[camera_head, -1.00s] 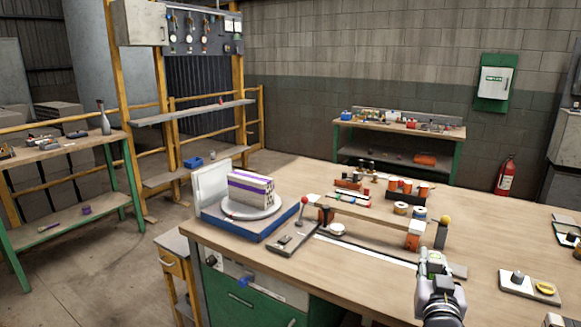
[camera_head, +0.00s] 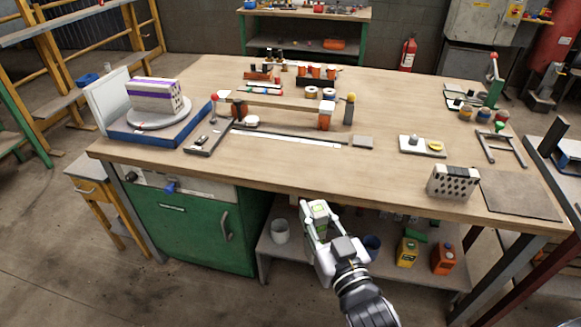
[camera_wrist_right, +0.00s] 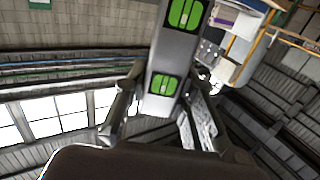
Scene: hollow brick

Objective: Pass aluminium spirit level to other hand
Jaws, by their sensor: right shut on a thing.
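The aluminium spirit level is a silver-grey bar with bright green vial windows. It fills the upper middle of the right wrist view (camera_wrist_right: 174,48), running between the two fingers. My right gripper (camera_wrist_right: 155,105) is shut on it. In the head view my right gripper (camera_head: 320,232) is in front of the workbench's front edge. The level (camera_head: 318,208) shows there end-on and foreshortened, with a green window facing up. Much of its length is hidden from the head view. My left gripper is in neither view.
The wooden workbench (camera_head: 390,110) carries a brick on a turntable (camera_head: 160,118) at left. A hollow brick (camera_head: 453,182) stands near the front right edge beside a dark mat (camera_head: 518,194). A lower shelf (camera_head: 285,262) holds bottles and pots. The bench front centre is bare.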

